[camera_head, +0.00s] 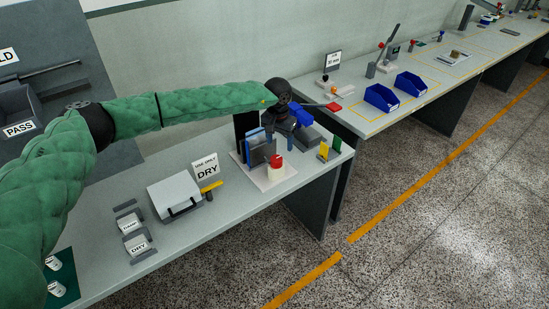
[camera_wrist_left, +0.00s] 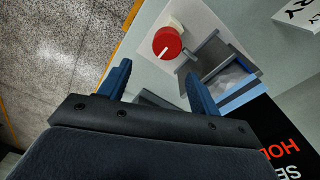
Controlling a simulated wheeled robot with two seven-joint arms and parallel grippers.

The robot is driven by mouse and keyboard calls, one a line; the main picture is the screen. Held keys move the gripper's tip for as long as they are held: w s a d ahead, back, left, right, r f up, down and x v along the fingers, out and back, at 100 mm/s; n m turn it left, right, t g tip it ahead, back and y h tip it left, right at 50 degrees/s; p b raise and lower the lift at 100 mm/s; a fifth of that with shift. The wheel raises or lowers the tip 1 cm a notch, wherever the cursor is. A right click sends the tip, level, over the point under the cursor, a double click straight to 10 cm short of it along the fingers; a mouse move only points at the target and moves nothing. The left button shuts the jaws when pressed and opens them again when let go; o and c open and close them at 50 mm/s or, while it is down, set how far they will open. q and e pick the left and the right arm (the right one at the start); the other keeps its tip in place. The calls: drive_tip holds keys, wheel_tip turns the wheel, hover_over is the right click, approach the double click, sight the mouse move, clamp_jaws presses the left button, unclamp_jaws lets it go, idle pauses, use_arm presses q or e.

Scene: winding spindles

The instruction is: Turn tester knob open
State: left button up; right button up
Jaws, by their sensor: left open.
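The tester stands on a white base plate (camera_head: 283,180), with grey upright plates (camera_head: 262,153) and a blue sheet beside them. Its red knob (camera_head: 277,160) sits on a white round body at the front of the plate. In the left wrist view the red knob (camera_wrist_left: 167,42) lies beyond the fingertips, apart from them, beside the grey plates (camera_wrist_left: 215,60). My left gripper (camera_head: 284,136) hangs above and just behind the knob, fingers down. In the wrist view my left gripper (camera_wrist_left: 157,76) is open with nothing between its fingers. My right gripper is not in view.
Yellow and green upright pieces (camera_head: 329,150) stand near the bench's right end. A grey-white box (camera_head: 174,195) and a DRY sign (camera_head: 206,169) stand to the left. A second bench (camera_head: 370,124) holds blue bins (camera_head: 381,98).

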sight(277, 158)
use_arm(q)
drive_tip(key=shift+s+a+m+y, duration=0.3)
drive_tip(key=shift+a+m, duration=0.15)
drive_tip(key=shift+m, duration=0.25)
drive_tip(key=shift+a+f+m, duration=0.1)
drive_tip(key=shift+m, duration=0.7)
drive_tip(key=shift+f+p, duration=0.65)
drive_tip(key=shift+f, duration=0.15)
wheel_tip(277, 158, down, 5)
drive_tip(key=shift+r+p, duration=0.1)
drive_tip(key=shift+p, duration=1.1)
drive_tip(key=shift+f, duration=0.65)
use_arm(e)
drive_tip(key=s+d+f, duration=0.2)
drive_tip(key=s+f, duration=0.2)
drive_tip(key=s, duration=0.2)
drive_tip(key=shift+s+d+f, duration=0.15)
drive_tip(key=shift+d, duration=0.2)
use_arm(q)
drive_tip(key=shift+c, duration=0.2)
drive_tip(key=c, duration=0.9)
